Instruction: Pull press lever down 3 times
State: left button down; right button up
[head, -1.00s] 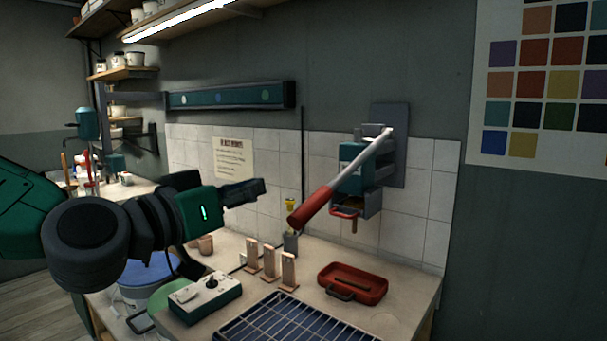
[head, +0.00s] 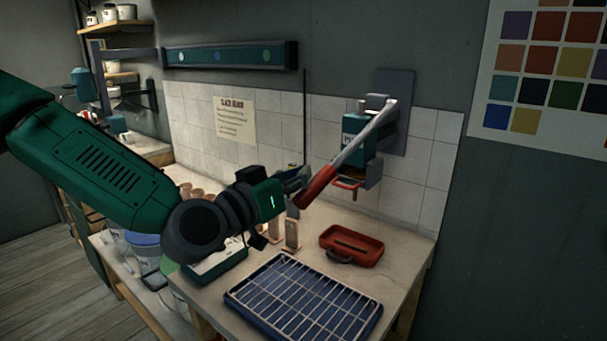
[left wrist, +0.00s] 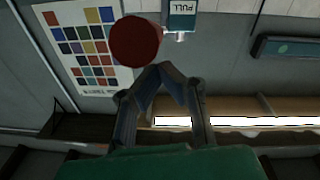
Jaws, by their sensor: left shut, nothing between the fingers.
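The press (head: 358,150) is a teal and grey device on a wall plate above the workbench. Its lever (head: 345,155) is a grey bar with a red grip that slants down toward the left. My left gripper (head: 302,180) is shut and empty, close beside the lower end of the red grip; whether they touch I cannot tell. In the left wrist view the closed fingertips (left wrist: 165,68) sit just below and right of the round red grip end (left wrist: 135,41), and the press's PULL label (left wrist: 183,8) shows behind. My right gripper is in neither view.
A red tray (head: 351,245) and a blue rack with a wire grid (head: 303,299) lie on the workbench (head: 400,262) below. Small wooden stands (head: 291,235) stand left of the tray, partly behind my arm. A colour chart (head: 550,70) hangs on the right wall.

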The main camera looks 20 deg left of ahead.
pick_arm(q)
jog(key=shift+d+f, duration=0.3)
jog(key=shift+d, duration=0.45)
jog(key=shift+d+f+b, duration=0.1)
jog(key=shift+f+b, duration=0.15)
jog(key=shift+b, duration=0.15)
jog(key=w+d+f+t+h+b, duration=0.1)
jog(key=w+f+t+b, duration=0.3)
jog(key=f+b, duration=0.9)
jog(key=w+h+b, duration=0.1)
jog(key=b, duration=0.6)
jog(key=shift+w+b, duration=0.25)
jog(key=shift+b, duration=0.05)
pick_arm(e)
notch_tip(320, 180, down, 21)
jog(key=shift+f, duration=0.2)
pick_arm(q)
jog(key=shift+d, duration=0.1)
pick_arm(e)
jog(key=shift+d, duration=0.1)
